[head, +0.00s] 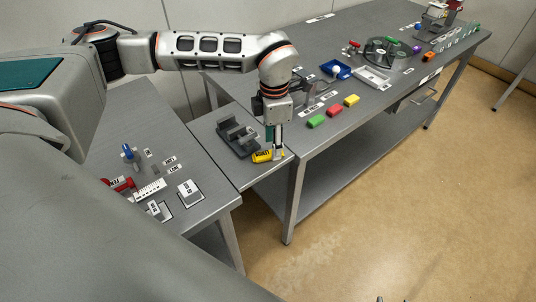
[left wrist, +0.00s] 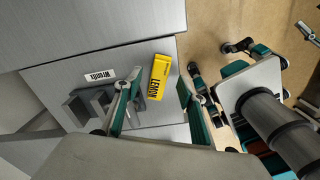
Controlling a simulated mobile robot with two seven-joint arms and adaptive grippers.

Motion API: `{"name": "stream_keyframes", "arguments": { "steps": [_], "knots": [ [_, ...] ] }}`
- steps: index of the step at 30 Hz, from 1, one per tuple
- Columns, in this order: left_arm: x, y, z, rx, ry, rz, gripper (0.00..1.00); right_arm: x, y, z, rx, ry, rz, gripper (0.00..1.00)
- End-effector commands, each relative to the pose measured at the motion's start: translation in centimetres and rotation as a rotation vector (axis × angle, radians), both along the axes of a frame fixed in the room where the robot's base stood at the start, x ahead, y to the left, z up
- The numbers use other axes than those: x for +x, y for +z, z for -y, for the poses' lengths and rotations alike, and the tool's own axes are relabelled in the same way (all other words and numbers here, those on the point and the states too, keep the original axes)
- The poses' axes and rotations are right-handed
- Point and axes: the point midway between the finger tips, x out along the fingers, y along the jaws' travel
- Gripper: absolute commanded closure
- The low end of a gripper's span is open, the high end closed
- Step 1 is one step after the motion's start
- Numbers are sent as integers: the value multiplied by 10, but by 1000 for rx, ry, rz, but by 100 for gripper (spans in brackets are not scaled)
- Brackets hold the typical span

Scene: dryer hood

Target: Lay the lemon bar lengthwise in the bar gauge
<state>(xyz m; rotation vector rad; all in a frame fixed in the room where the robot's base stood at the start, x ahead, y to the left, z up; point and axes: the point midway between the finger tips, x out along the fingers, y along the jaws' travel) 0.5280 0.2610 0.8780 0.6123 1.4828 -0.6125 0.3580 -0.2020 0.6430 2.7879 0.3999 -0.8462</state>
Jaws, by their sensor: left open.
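The yellow lemon bar (head: 261,157) lies on the small grey middle table, near its front edge. In the left wrist view the lemon bar (left wrist: 159,77) shows its dark lettering. My left gripper (head: 278,153) is open and low at the bar. In the left wrist view its fingertips (left wrist: 160,82) appear on either side of the bar; contact cannot be told. The dark grey bar gauge (head: 238,139), with upright blocks, stands just behind the bar; it is partly hidden by a finger in the left wrist view (left wrist: 78,108). My right gripper is unclear at the picture edges.
A label (left wrist: 100,76) lies by the gauge.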

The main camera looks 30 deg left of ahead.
Motion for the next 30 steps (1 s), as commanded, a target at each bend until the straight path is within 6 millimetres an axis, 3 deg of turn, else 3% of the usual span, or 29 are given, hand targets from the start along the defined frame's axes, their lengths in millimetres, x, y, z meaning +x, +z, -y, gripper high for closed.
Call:
{"name": "stream_keyframes", "arguments": {
  "steps": [6, 14, 18, 19, 30],
  "knots": [
    [0, -24, 0, 1, 0, -1, 60, 0, 1, 0, 0, 0, 1, 60],
    [0, -26, 0, 0, 0, 0, 60, 0, 1, 0, 0, 0, 1, 60],
    [0, -26, 0, 1, -1, 1, 96, 0, 1, 0, 0, 0, 1, 60],
    [0, -26, 0, 1, -1, 1, 100, 0, 1, 0, 0, 0, 1, 60],
    [0, -24, 0, 0, -1, 1, 100, 0, 1, 0, 0, 0, 1, 60]
  ]
}}
